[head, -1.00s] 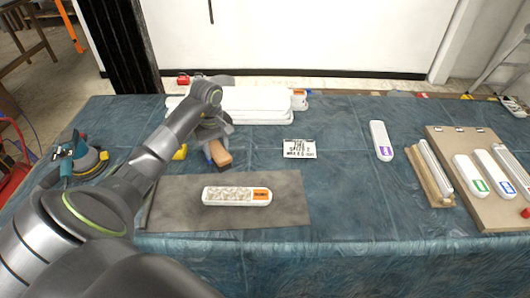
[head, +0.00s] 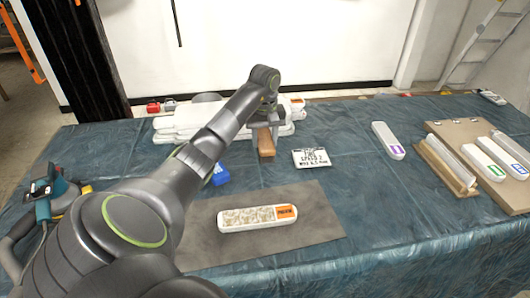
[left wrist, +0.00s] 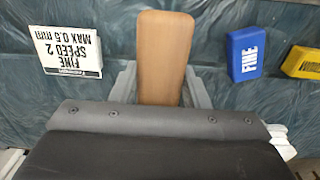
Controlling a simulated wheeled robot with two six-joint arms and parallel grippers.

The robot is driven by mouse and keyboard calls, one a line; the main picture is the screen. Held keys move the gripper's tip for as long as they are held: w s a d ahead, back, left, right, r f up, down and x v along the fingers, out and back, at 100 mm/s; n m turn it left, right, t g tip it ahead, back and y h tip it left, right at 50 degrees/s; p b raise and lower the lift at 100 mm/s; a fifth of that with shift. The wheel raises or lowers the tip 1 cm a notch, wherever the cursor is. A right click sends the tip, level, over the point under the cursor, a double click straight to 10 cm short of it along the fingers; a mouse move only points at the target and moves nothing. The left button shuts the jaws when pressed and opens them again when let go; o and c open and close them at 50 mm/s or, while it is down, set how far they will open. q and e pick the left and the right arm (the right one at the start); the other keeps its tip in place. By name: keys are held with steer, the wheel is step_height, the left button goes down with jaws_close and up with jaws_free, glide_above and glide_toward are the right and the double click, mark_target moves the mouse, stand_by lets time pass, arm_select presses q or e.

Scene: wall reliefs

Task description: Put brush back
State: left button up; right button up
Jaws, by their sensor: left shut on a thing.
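The brush (head: 265,143) shows as a plain wooden block or handle; its bristles are not visible. My left gripper (head: 264,127) is shut on it, behind the grey mat and left of the white card. In the left wrist view, the brush (left wrist: 165,55) stands out between the two grey fingers of my left gripper (left wrist: 160,92). I cannot tell whether the brush touches the table. A white relief piece (head: 257,217) with an orange label lies on the grey mat (head: 318,222). My right gripper is not in view.
A printed card (head: 311,158) lies right of the brush. A blue block (head: 220,174) and a yellow block (left wrist: 302,64) lie on its other side. White pieces (head: 180,125) are stacked behind. A sander (head: 50,192) stands left. A board (head: 495,160) with white pieces is right.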

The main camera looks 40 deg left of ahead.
arm_select(q)
step_height(320, 180, down, 5)
steer(key=b, duration=0.4)
steer(key=shift+f, duration=0.1)
steer(key=shift+f+b, duration=0.2)
steer(key=shift+b, duration=0.15)
steer(key=shift+f+b, duration=0.3)
steer(key=shift+b, duration=0.05)
steer(key=shift+s+f+b, duration=0.1)
steer(key=shift+f+b, duration=0.3)
step_height(320, 180, down, 2)
steer(key=shift+f+b, duration=0.1)
steer(key=shift+b, duration=0.2)
steer(key=shift+f, duration=0.1)
steer(key=o, duration=0.6)
steer(key=shift+c, duration=0.2)
steer(key=o, duration=0.4)
